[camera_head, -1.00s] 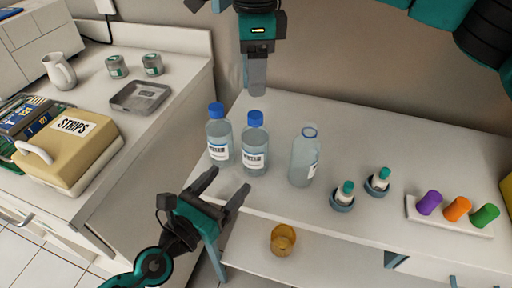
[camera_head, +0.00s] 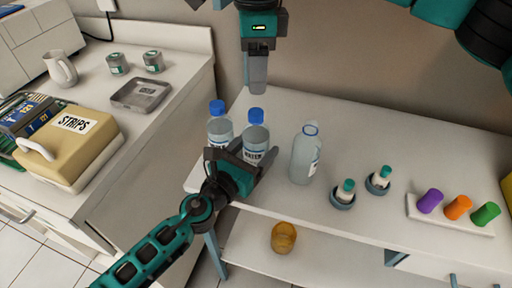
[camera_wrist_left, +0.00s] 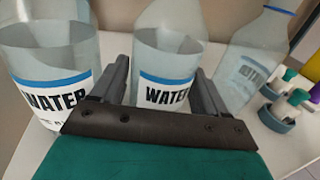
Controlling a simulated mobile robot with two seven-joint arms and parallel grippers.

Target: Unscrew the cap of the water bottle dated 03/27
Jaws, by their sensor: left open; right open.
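Two water bottles with blue caps stand upright side by side on the white table: a left one (camera_head: 219,127) and a middle one (camera_head: 256,138). A third bottle (camera_head: 304,157) to their right has no blue cap on top. No date on any label is legible. My left gripper (camera_head: 246,152) is open, low at the middle bottle. In the left wrist view, the middle bottle (camera_wrist_left: 168,64) stands between its open fingers (camera_wrist_left: 161,68), with the left bottle (camera_wrist_left: 48,70) outside them. My right gripper (camera_head: 256,82) is open and empty, pointing down above and behind the capped bottles.
Two small teal-capped vials stand in blue holders (camera_head: 342,200) to the right. A white tray (camera_head: 450,222) holds purple, orange and green pieces. An amber cup (camera_head: 284,238) is on the lower shelf. A side counter holds a STRIPS box (camera_head: 68,150) and a metal tray (camera_head: 140,106).

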